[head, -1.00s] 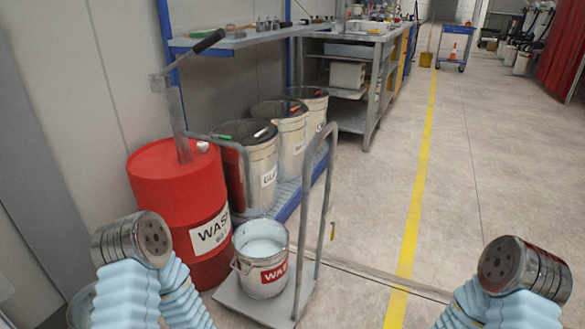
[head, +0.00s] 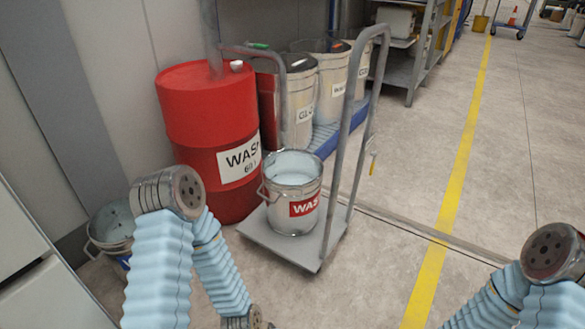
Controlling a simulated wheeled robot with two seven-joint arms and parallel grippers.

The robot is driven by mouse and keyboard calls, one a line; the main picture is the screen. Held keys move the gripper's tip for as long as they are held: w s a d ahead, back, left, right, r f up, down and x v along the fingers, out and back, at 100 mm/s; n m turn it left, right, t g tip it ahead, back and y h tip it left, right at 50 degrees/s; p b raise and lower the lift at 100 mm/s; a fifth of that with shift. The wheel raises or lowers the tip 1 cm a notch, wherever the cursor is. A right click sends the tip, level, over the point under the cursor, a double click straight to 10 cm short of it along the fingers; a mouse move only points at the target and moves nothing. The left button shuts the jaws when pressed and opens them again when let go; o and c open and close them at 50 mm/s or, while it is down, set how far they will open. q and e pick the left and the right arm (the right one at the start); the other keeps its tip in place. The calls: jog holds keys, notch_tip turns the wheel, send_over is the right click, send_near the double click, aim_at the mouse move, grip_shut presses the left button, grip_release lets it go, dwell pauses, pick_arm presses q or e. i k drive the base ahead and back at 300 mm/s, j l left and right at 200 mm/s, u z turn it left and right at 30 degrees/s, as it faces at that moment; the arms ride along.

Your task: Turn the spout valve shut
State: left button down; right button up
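A red drum (head: 207,105) with a white "WAS…" label stands left of centre in the head view. A grey pump column (head: 211,40) rises from its top and is cut off by the upper edge. A grey spout pipe (head: 281,85) bends right from the column and down over a metal bucket (head: 292,207) holding pale liquid. I cannot make out the valve on the spout clearly. My two arms show at the bottom left and bottom right, apart from the drum and spout. Neither gripper is in view.
The bucket stands on a grey trolley (head: 262,234) with a tall tube handle. Another bucket (head: 112,225) is on the floor at left, beside my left arm. Several bins stand on a blue rack behind. The floor right of the trolley is clear.

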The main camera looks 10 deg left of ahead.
aim_at(261, 46)
jog(key=i+l+u, duration=0.1)
jog(key=u, duration=0.35)
jog(key=i+l+u, duration=0.25)
jog(key=u, duration=0.15)
jog(key=i+l+u, duration=0.1)
jog(key=l, duration=0.2)
jog(key=i+l+u, duration=0.1)
jog(key=l, duration=0.25)
jog(key=i+l+u, duration=0.1)
jog(key=l, duration=0.25)
jog(key=i, duration=0.05)
